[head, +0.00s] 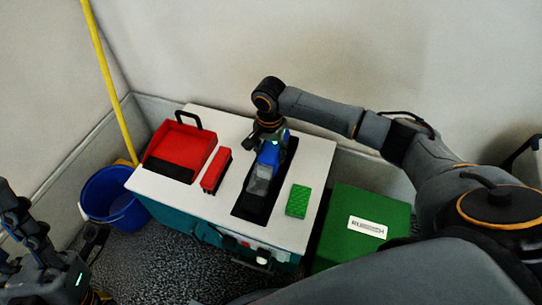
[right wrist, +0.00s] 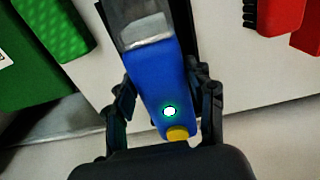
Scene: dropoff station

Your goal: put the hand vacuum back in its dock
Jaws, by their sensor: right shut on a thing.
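The hand vacuum (head: 267,163) is blue with a grey clear nose and lies over the black dock (head: 250,207) in the white station top. In the right wrist view the blue vacuum body (right wrist: 165,75) shows a lit round light and a yellow end. My right gripper (head: 268,133) is shut on the vacuum, with one finger on each side of its body. I cannot tell whether the vacuum is fully seated in the dock. My left gripper (head: 45,275) is at the lower left, away from the station; its jaws are unclear.
On the white top (head: 225,195) lie a red dustpan (head: 180,145), a red brush (head: 216,170) and a green sponge (head: 298,201). A blue bucket (head: 113,200) with a yellow pole (head: 108,75) stands left. A green bin (head: 345,240) stands right. A wall is behind.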

